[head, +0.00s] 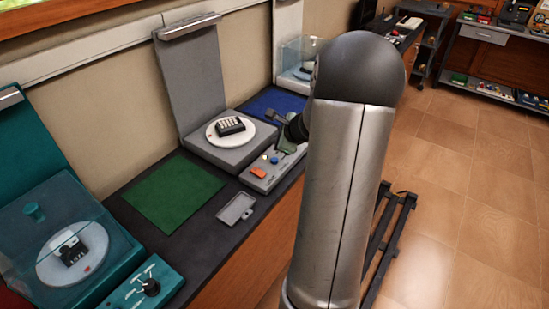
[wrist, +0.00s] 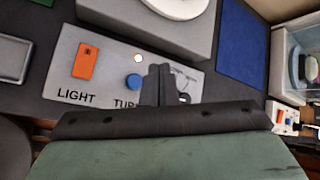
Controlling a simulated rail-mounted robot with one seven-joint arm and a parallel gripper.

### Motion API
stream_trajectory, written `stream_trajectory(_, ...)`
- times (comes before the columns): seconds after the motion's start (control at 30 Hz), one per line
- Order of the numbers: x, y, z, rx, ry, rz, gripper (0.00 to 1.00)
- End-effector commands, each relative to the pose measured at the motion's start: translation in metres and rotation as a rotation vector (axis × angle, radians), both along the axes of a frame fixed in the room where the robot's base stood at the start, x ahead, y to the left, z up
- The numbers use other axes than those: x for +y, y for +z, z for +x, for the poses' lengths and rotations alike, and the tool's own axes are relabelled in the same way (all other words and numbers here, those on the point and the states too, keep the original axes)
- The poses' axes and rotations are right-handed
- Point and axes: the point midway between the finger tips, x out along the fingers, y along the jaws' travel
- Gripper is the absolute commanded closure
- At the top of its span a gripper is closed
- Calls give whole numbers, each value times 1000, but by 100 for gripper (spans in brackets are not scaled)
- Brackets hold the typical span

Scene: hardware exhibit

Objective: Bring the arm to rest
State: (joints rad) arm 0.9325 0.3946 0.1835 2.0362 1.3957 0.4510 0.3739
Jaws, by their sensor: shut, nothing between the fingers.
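My gripper (wrist: 160,76) is shut and empty in the wrist view. Its dark fingers are together over the grey control panel (wrist: 120,62), to the right of a blue button (wrist: 134,81) and an orange switch (wrist: 86,61) above the word LIGHT. The second label is partly hidden by the fingers. In the head view the gripper (head: 271,116) shows beside my arm, above the same panel; my arm hides part of it. I cannot tell whether it touches the panel.
Behind the panel, a grey stand carries a white disc (head: 212,136) with a dark keypad device (head: 230,126). A green mat (head: 173,192) and grey tray (head: 237,209) lie left of it. A blue mat (head: 270,103) and clear-covered exhibit (head: 301,56) stand beyond. Open floor is at right.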

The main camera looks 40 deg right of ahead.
Motion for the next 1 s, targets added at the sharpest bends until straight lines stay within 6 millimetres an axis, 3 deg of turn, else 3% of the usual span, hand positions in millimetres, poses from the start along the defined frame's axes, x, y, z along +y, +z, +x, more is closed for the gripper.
stream_trajectory(0.67, 0, 0, 0, 0, 0, 0, 100)
stream_trajectory(0.77, 35, 9, 4, 16, 128, -51, 100)
stream_trajectory(0.87, 95, 21, 3, 45, 364, -144, 100)
stream_trajectory(1.0, 198, 36, -27, 104, 810, -321, 100)
